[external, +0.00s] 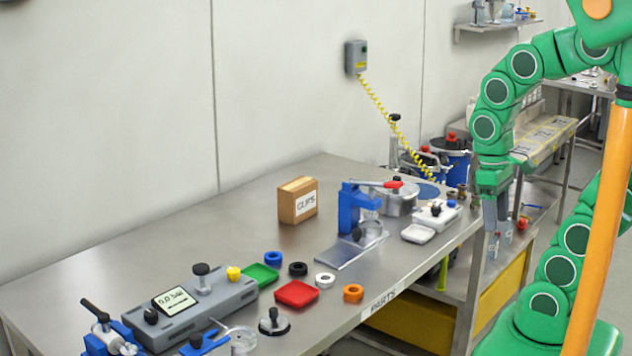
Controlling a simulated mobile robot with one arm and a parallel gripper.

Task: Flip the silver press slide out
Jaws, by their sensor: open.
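A blue bench press (349,205) stands on the steel table, right of the middle. It has a long lever with a red end reaching to the right. A flat silver slide plate (345,252) lies at its foot and sticks out toward the front left. A black knob and a clear round part are beside the plate, under the press head; their exact fit is too small to tell. My gripper (491,222) hangs pointing down beyond the table's right edge, well right of the press. It is open, and I see nothing in it.
A silver pot (398,199) and a white device (438,213) stand right of the press. A cardboard box (298,200) is behind left. Red (297,293) and green (262,276) trays, coloured rings and a grey gauge unit (190,308) fill the front. The back left is clear.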

